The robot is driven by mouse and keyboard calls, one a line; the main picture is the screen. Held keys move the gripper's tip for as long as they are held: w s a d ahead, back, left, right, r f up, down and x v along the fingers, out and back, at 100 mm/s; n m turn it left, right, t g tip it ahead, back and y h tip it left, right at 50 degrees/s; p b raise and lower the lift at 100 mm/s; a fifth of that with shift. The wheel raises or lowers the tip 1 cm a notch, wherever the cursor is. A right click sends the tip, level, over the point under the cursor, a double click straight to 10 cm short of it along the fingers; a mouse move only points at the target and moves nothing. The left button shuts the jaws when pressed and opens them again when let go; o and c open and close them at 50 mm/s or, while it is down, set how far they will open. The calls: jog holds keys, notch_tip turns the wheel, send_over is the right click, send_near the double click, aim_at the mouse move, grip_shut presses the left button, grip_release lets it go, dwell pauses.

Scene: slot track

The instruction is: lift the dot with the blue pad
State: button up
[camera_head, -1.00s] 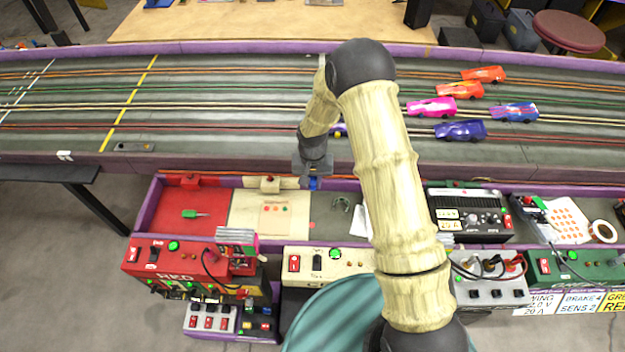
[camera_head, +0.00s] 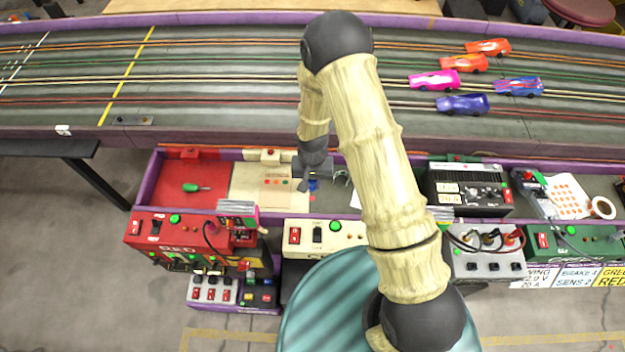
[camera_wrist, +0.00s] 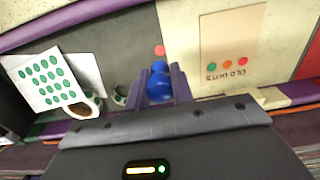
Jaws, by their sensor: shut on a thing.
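My gripper (camera_wrist: 160,68) is shut on the blue pad (camera_wrist: 159,88), which shows as a rounded blue piece between the two purple-grey fingers in the wrist view. In the head view my gripper (camera_head: 309,182) is low over the tray, with a bit of blue at its tip. A small red dot (camera_wrist: 160,50) lies just beyond the fingertips, near the border of the grey and cream tray floor. The pad and the dot appear apart in the picture; the height between them I cannot tell.
A card with several coloured dots (camera_wrist: 232,45) lies on the cream section. A sheet of green dots (camera_wrist: 47,80) and a white roll (camera_wrist: 90,102) lie on the other side. The tray's purple wall (camera_wrist: 90,12) runs nearby. Toy cars (camera_head: 462,104) stand on the track behind.

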aim_at(313, 198)
jog(key=shift+f+b, duration=1.75)
jog(key=shift+f, duration=0.95)
jog(key=shift+f+b, duration=0.3)
jog(key=shift+f, duration=0.05)
jog(key=shift+f, duration=0.2)
dwell(0.3)
jog(key=shift+r+p, duration=2.55)
jog(key=shift+r, duration=1)
